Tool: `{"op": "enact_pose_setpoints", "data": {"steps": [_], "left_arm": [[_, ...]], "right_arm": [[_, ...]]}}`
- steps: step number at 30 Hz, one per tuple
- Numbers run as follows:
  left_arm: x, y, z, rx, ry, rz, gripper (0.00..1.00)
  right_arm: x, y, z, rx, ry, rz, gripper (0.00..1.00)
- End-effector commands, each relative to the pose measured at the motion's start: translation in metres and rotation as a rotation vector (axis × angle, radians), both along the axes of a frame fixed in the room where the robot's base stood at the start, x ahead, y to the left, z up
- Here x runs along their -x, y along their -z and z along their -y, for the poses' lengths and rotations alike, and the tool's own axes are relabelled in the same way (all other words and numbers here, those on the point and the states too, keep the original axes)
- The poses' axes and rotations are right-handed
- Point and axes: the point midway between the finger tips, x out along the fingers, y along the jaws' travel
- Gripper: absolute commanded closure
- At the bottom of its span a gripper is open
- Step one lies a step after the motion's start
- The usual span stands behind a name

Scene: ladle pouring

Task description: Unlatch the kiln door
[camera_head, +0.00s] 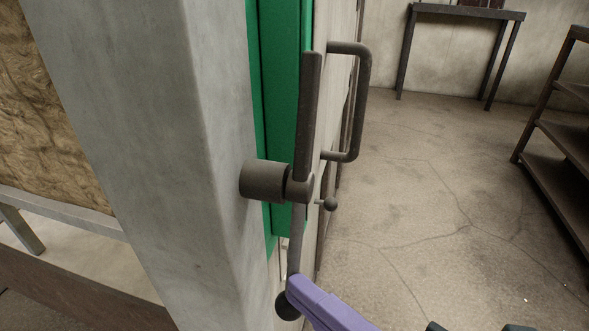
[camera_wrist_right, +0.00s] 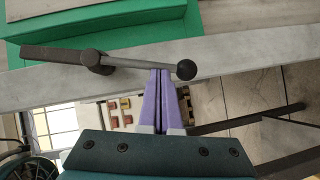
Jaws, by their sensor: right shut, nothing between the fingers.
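The kiln's latch is a dark metal lever (camera_head: 308,120) on a round pivot (camera_head: 262,181), in front of the green door frame (camera_head: 281,85). One arm of the lever points up; the thinner arm runs down to a black ball knob (camera_head: 284,306). The lever and its ball (camera_wrist_right: 186,70) also cross the right wrist view. My right gripper (camera_head: 305,289) has purple fingers, shut and empty, with the tips at the thin arm close to the ball. In the wrist view the fingertips (camera_wrist_right: 159,72) overlap the rod; I cannot tell whether they touch. My left gripper is not in view.
A dark U-shaped handle (camera_head: 364,100) and a small knob (camera_head: 331,203) stick out right of the lever. A grey post (camera_head: 190,150) stands left. The concrete floor (camera_head: 430,180) is open to the right, with a shelf rack (camera_head: 560,140) and a table (camera_head: 468,12) beyond.

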Motion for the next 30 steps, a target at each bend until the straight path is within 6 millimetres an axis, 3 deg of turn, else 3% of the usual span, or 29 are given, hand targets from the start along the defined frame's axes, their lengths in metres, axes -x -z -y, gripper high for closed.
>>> {"op": "enact_pose_setpoints", "data": {"steps": [3, 12, 30], "left_arm": [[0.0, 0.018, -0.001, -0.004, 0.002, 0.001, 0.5], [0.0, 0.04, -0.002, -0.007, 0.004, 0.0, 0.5], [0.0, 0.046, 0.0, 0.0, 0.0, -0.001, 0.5]], "right_arm": [[-0.005, 0.01, 0.002, 0.025, 0.0, 0.085, 1.0], [-0.018, 0.014, 0.006, 0.075, 0.0, 0.237, 1.0], [-0.023, 0.012, 0.008, 0.094, 0.0, 0.294, 1.0]]}}
